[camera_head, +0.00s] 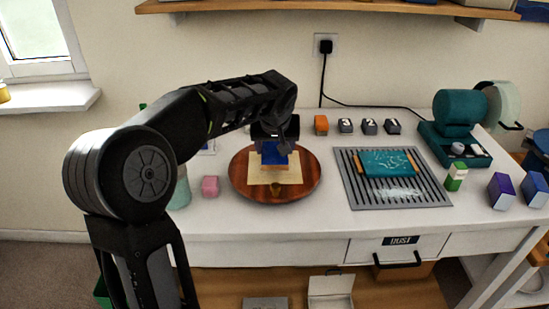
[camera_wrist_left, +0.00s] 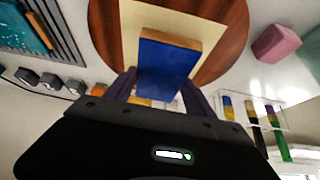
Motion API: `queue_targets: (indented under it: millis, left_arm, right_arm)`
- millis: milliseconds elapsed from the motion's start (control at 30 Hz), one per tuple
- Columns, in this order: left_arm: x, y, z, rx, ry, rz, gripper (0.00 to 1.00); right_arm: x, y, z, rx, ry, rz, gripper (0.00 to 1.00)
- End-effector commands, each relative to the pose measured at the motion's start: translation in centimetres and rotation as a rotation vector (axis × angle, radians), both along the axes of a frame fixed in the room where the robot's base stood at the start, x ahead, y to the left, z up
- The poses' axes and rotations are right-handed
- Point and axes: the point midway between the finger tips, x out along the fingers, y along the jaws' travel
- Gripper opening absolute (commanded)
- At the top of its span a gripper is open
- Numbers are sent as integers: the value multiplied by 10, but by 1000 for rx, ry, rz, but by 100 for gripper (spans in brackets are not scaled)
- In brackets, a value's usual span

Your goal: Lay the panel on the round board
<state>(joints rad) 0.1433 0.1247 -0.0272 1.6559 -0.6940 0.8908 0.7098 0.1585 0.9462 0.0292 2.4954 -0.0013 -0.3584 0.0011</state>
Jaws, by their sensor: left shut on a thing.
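The round board (camera_head: 240,182) is dark reddish wood on the white table, with a cream square sheet (camera_head: 259,176) lying on it. My left gripper (camera_head: 274,142) is over the board, pointing down, shut on a blue block (camera_head: 274,157) with a wood-coloured edge. In the left wrist view the blue block (camera_wrist_left: 168,66) sits between the fingers, in front of the cream sheet; whether it touches the sheet I cannot tell. A teal panel (camera_head: 385,161) with pale marks and wooden strips at its sides lies on the grey slatted rack. My right gripper is not in view.
A pink block (camera_head: 210,187) stands left of the board. The slatted rack (camera_head: 352,190) has white dust on it. An orange block (camera_head: 321,125) and several dark blocks line the back. Bottles and boxes stand right.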

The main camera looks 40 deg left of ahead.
Motion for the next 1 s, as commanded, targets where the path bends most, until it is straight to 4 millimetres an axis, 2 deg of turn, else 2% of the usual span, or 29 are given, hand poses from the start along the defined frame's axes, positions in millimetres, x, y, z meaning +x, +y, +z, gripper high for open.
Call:
queue_targets:
  millis: [333,667,700,933,1000]
  left_arm:
    - [-1,0,-36,-1,1,1,19]
    - [0,0,-39,0,-2,0,19]
    - [0,0,-39,-1,-1,0,65]
    - [0,0,-38,-1,-1,0,84]
    - [0,0,-38,-1,-1,0,85]
  right_arm:
    - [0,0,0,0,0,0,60]
    - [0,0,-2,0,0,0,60]
    - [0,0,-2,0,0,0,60]
    - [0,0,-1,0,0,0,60]
    - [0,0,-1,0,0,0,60]
